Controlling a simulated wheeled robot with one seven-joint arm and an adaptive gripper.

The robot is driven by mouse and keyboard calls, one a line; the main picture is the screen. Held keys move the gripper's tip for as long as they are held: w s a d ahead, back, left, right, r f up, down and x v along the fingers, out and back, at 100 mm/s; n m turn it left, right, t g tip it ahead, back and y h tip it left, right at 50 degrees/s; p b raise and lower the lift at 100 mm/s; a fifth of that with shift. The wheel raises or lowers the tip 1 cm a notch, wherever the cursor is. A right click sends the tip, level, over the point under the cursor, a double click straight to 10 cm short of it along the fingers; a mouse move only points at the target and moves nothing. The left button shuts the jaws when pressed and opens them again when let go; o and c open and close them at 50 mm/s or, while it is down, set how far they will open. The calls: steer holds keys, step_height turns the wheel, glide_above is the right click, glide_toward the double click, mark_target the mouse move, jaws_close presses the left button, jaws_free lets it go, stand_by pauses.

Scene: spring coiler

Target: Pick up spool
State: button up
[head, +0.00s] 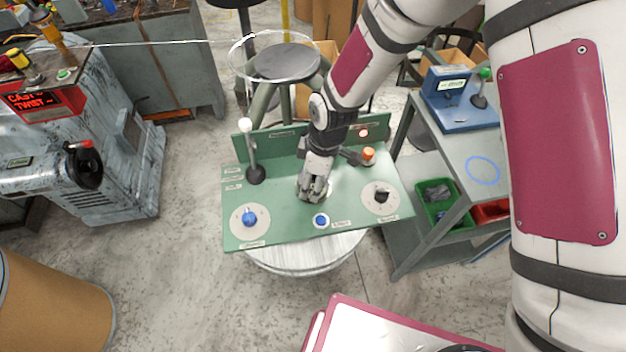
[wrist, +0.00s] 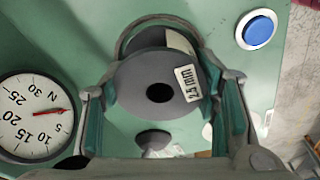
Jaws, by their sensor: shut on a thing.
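The spool (wrist: 130,85) is a dark grey disc with a black centre hole and a white "2.5 mm" label in the wrist view. My gripper (wrist: 162,88) has its teal-padded fingers on either side of the spool and is shut on it. In the head view my gripper (head: 313,190) points down over the middle of the green panel (head: 285,225). The spool is mostly hidden there by the gripper. I cannot tell whether it touches the panel.
The panel carries a white-knobbed lever (head: 251,150), a blue knob (head: 249,217), a blue button (head: 321,220), a black knob (head: 381,196) and an orange knob (head: 368,154). A round gauge (wrist: 33,118) shows in the wrist view. A grey cart (head: 455,150) stands right.

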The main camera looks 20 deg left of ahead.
steer(key=shift+r, duration=0.15)
steer(key=shift+w+r, duration=0.1)
steer(key=shift+r, duration=0.5)
step_height(320, 180, up, 2)
steer(key=shift+r+b, duration=0.1)
steer(key=shift+b, duration=0.45)
steer(key=s+d+r, duration=0.1)
steer(key=s+d, duration=1)
steer(key=shift+d+r+b, duration=0.15)
steer(key=shift+d+b, duration=0.15)
steer(key=shift+b, duration=0.15)
